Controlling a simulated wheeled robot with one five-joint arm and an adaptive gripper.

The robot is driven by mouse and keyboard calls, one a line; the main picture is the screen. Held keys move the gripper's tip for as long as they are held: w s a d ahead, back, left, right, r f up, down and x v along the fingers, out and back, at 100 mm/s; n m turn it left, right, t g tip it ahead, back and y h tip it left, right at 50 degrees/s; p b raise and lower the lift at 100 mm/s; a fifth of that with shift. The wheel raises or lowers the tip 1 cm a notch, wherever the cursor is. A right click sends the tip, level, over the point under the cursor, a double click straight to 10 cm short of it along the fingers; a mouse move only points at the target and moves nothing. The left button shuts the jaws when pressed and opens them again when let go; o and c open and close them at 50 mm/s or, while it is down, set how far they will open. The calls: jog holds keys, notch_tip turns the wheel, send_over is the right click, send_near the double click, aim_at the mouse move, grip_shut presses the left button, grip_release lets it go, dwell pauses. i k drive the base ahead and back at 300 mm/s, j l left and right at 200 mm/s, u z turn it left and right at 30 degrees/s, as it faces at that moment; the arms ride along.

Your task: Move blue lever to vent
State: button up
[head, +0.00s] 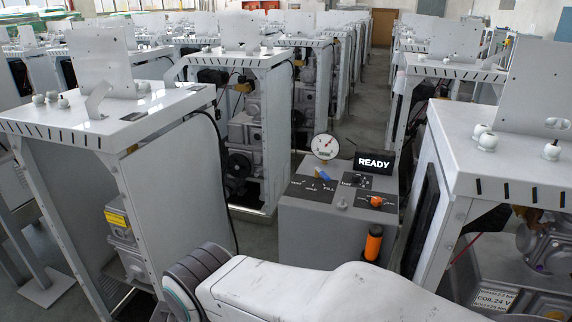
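The blue lever (323,174) is small and sits on top of a grey cabinet (312,232) right of the middle in the head view. It lies above a dark label plate (310,187). The plate has small white lettering, with what looks like FILL at its right part and a partly legible word, likely VENT, at its left. I cannot tell exactly which mark the lever points at. My white arm crosses the bottom of the view in front of the cabinet. My gripper is not in view.
A round gauge (325,147) and a black READY display (375,162) stand behind the lever. An orange knob (376,201) is to its right, and an orange cylinder (373,244) is on the cabinet's front. Tall grey dispenser frames (150,105) (490,160) stand close on both sides.

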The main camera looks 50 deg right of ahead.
aim_at(317, 170)
jog(key=i+l+u, duration=0.25)
jog(key=i+l, duration=0.15)
jog(key=l, duration=0.25)
jog(key=i+l+u, duration=0.15)
jog(key=l, duration=0.2)
jog(key=i+l+u, duration=0.1)
jog(key=l, duration=0.3)
jog(key=i, duration=0.1)
